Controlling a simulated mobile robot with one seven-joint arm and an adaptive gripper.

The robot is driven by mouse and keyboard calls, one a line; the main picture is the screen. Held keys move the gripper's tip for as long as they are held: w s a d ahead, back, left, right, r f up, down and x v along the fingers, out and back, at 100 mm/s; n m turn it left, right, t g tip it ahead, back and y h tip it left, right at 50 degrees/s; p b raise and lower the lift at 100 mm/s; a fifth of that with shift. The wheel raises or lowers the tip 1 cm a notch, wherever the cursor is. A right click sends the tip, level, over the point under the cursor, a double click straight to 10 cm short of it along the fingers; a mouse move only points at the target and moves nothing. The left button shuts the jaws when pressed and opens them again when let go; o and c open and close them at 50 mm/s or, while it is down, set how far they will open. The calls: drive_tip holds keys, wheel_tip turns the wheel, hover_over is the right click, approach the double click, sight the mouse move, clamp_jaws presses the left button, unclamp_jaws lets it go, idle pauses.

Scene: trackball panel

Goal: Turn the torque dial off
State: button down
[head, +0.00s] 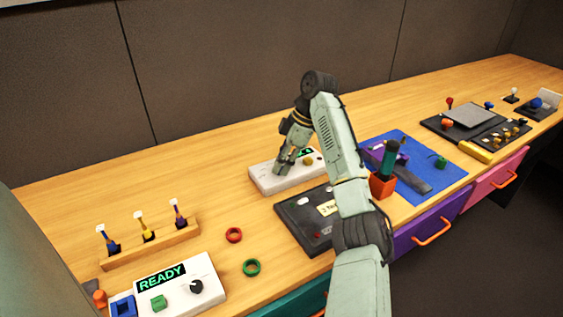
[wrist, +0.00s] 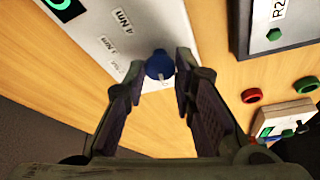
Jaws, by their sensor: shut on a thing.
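The torque dial is a round blue knob (wrist: 158,64) with a pale pointer mark, on a white panel box (wrist: 160,20) in the wrist view. The mark points toward the bottom of the picture. Printed labels, one reading 4 Nm, stand left of the knob. My gripper (wrist: 160,72) has one finger on each side of the knob and is shut on it. In the head view my gripper (head: 282,167) reaches down onto the left part of the white box (head: 265,183). It hides the blue knob there. A green display and a yellowish knob (head: 308,160) show beside it.
A dark panel (head: 295,222) lies just in front of the white box. A red ring (head: 234,235) and a green ring (head: 251,267) lie to the left. A READY panel (head: 205,275) and a wooden rack (head: 155,244) stand further left. A blue mat (head: 440,182) lies right.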

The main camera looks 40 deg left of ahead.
idle(0.5)
drive_tip(key=c, duration=1.3)
unclamp_jaws()
drive_tip(key=shift+c, duration=0.2)
drive_tip(key=v, duration=1.2)
drive_tip(key=shift+s+f, duration=0.1)
